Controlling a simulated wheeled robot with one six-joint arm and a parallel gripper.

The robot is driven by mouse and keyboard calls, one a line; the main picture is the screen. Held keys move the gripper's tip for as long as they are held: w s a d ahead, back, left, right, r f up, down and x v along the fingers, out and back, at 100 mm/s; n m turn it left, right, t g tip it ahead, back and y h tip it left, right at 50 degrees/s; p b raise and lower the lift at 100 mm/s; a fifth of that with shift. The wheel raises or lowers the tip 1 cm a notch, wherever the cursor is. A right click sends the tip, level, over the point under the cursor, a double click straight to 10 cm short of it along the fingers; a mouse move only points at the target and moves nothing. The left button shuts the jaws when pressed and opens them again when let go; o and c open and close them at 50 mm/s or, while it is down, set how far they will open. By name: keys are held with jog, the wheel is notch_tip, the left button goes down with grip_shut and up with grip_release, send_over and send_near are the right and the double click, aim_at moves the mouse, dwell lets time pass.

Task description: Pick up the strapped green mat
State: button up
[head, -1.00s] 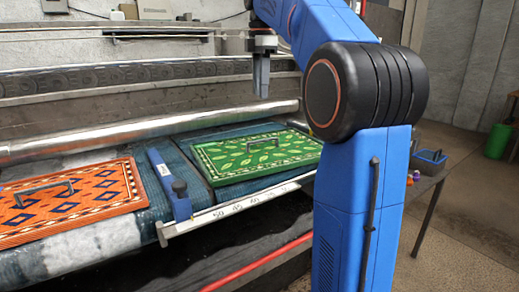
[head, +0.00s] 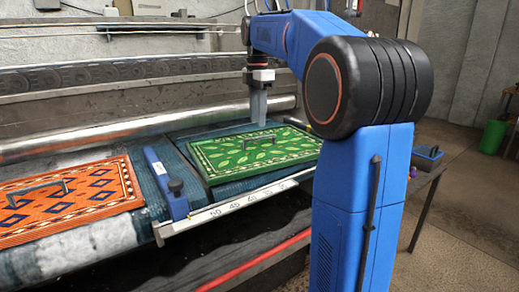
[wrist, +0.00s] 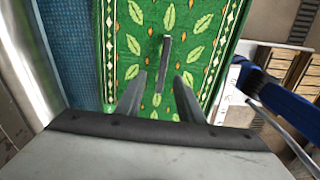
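The green mat (head: 246,157), with a leaf pattern and cream border, lies flat on the blue belt in the head view. A dark strap handle (head: 260,140) stands up across its middle. My gripper (head: 259,108) points down above the mat's back part, near the handle. In the wrist view, the green mat (wrist: 122,42) fills the middle and the grey handle (wrist: 161,65) shows end-on. My gripper (wrist: 160,84) is open, with one finger on either side of the handle's line. The fingers appear apart from the handle, and nothing is held.
An orange mat (head: 98,200) with its own handle lies to the left on the belt. A long metal roller (head: 120,132) runs behind, and a white numbered ruler (head: 235,205) along the front edge.

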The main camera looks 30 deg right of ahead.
aim_at(259, 137)
jog(key=shift+s+d+f, duration=0.1)
jog(key=shift+s+f, duration=0.05)
jog(key=shift+f, duration=1.35)
jog(key=shift+s+d+f, duration=0.1)
jog(key=shift+s+f, duration=0.05)
jog(key=shift+f, duration=1.3)
grip_shut()
